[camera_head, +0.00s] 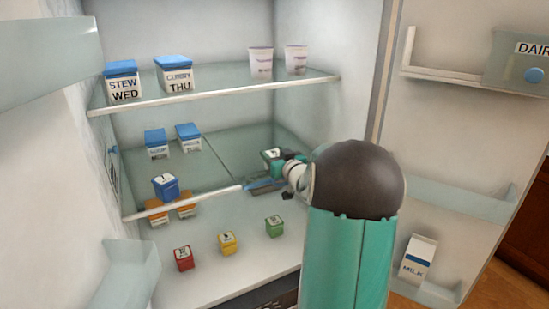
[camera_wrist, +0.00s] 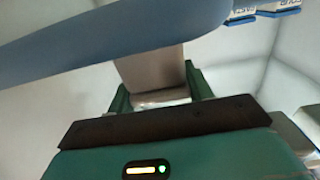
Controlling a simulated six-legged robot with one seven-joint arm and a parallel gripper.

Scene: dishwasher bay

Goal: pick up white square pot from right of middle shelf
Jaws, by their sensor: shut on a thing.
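My gripper (camera_head: 264,184) reaches in at the right of the middle glass shelf (camera_head: 235,150), near its front edge. In the wrist view its two green fingers stand on either side of a plain pale block (camera_wrist: 150,68), with a white edge low between them. The gripper is shut on this block, which looks like the white square pot. Its lower part is hidden behind the dark gripper bar. In the head view the pot cannot be made out clearly behind my gripper and arm. A small teal shape with a white label (camera_head: 272,155) shows just behind the wrist.
The upper shelf (camera_head: 215,93) holds blue-lidded tubs and two white cups (camera_head: 296,60). Blue-lidded tubs (camera_head: 188,138) and a blue pot (camera_head: 165,187) stand left. Red, yellow and green pots (camera_head: 274,226) stand below. The open door (camera_head: 450,130) is at right.

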